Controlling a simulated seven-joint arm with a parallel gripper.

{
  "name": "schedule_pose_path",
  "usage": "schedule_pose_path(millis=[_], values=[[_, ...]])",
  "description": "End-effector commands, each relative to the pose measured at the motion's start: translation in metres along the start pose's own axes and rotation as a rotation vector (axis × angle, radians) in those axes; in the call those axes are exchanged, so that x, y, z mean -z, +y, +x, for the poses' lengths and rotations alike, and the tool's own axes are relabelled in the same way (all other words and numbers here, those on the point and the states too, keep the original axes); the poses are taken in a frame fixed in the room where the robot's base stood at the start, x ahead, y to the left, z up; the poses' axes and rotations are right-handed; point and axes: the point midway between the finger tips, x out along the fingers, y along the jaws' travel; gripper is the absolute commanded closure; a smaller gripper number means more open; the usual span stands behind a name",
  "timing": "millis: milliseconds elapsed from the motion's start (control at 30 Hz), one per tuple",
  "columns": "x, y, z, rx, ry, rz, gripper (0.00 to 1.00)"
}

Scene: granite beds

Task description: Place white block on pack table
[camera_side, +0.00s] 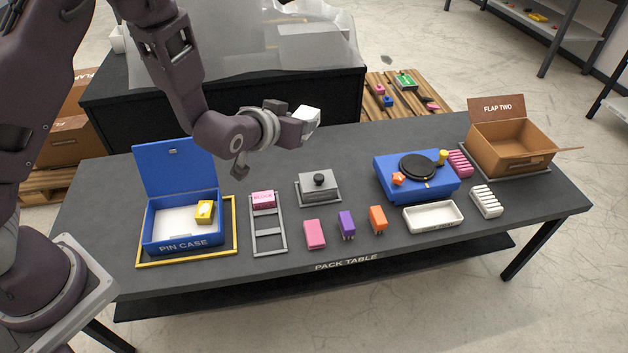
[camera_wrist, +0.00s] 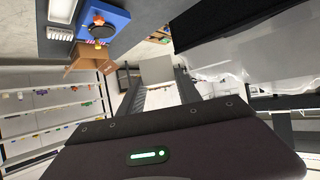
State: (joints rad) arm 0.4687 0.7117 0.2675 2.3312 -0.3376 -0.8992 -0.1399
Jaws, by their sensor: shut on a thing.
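The white block (camera_side: 309,117) is held at the end of my gripper (camera_side: 299,119), up in the air over the back part of the pack table. In the wrist view the block (camera_wrist: 157,70) shows as a pale square between the two dark fingers of my gripper (camera_wrist: 160,85). My gripper is shut on it. The pack table (camera_side: 345,247) is a dark grey table with its name on the front edge. The block is apart from the table top.
On the table stand an open blue pin case (camera_side: 183,238), a grey rack (camera_side: 268,232), a lidded grey box (camera_side: 318,187), pink (camera_side: 314,234), purple (camera_side: 347,224) and orange (camera_side: 377,219) blocks, a white tray (camera_side: 433,217), a blue box (camera_side: 414,183) and an open carton (camera_side: 508,147).

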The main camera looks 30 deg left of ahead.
Motion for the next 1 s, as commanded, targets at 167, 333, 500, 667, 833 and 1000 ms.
schedule_pose_path(millis=[167,333,500,667,833,1000], values=[[-0.113,-0.004,0.039,0.12,-0.007,-0.056,1.0],[-0.209,-0.033,0.045,0.2,-0.004,-0.104,1.0],[-0.256,-0.057,0.038,0.221,0.001,-0.122,1.0],[-0.286,-0.063,0.046,0.222,0.003,-0.126,1.0],[-0.314,-0.062,0.062,0.22,0.004,-0.127,1.0],[-0.344,-0.062,0.079,0.22,0.003,-0.126,1.0]])
